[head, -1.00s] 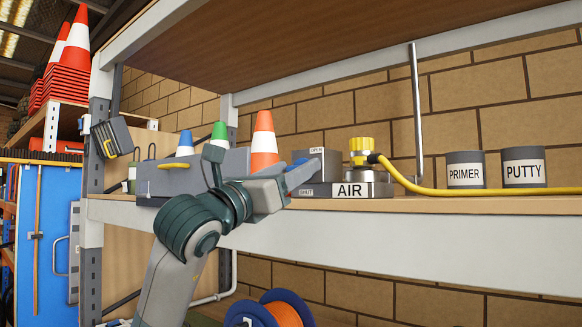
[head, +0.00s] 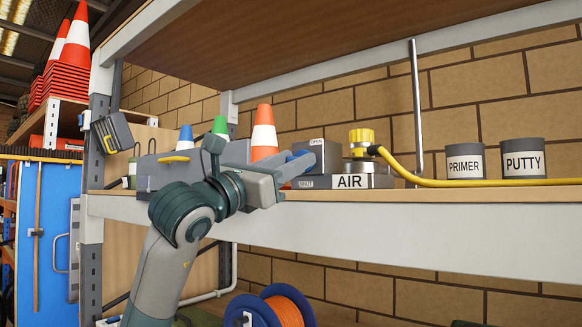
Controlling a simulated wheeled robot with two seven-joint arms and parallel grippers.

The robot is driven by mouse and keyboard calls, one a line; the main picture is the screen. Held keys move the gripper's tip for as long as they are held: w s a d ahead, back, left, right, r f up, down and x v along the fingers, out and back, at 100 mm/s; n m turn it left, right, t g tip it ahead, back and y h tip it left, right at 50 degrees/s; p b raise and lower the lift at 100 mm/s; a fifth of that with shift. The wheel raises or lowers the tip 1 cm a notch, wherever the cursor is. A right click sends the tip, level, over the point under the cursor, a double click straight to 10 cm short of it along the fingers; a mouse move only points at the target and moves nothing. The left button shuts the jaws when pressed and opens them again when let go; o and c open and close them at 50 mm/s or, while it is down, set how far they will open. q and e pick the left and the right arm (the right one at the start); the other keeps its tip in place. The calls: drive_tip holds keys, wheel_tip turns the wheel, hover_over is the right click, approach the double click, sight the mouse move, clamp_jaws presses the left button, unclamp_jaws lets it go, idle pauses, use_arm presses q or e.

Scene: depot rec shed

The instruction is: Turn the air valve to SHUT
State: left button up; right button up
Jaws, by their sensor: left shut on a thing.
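The air valve is a grey box (head: 327,158) on the shelf, with an OPEN label at its top and a SHUT label (head: 306,184) low at its left. A blue lever (head: 301,160) lies slanted at its left face, between the two labels in the picture. My left gripper (head: 287,172) reaches in from the left at the lever and is shut on it. The fingers hide part of the lever, so its exact angle is hard to tell. The AIR label (head: 350,181) is on the base to the right. My right gripper is not in view.
A yellow fitting (head: 361,138) with a yellow hose (head: 440,183) stands right of the valve. PRIMER (head: 465,162) and PUTTY (head: 523,158) tins stand farther right. A grey bin (head: 147,172) and an orange-white cone (head: 264,135) are at the left. The shelf edge (head: 400,215) runs in front.

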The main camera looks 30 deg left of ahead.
use_arm(q)
drive_tip(key=m+h, duration=0.1)
drive_tip(key=m, duration=0.2)
drive_tip(key=m+g+h, duration=0.1)
drive_tip(key=m+h, duration=0.1)
drive_tip(key=m, duration=0.2)
drive_tip(key=shift+a+r+g+b, duration=0.1)
drive_tip(key=shift+a+g+b, duration=0.05)
drive_tip(key=shift+g+b, duration=0.15)
drive_tip(key=m+h, duration=0.1)
drive_tip(key=m, duration=0.1)
drive_tip(key=shift+r+m+g+p, duration=0.1)
drive_tip(key=shift+m+g+p, duration=0.2)
drive_tip(key=shift+m+g, duration=0.1)
drive_tip(key=m+g+p, duration=0.1)
drive_tip(key=m, duration=0.2)
drive_tip(key=m+g+h+p, duration=0.1)
drive_tip(key=m+p, duration=0.1)
drive_tip(key=m, duration=0.1)
drive_tip(key=shift+r+p, duration=0.1)
drive_tip(key=shift+p, duration=0.2)
drive_tip(key=shift+m+g+p, duration=0.6)
drive_tip(key=shift+m+p, duration=0.2)
drive_tip(key=shift+m, duration=0.4)
drive_tip(key=shift+f+m+g+p, duration=0.2)
drive_tip(key=shift+m+g+p, duration=0.1)
drive_tip(key=shift+m+p, duration=0.3)
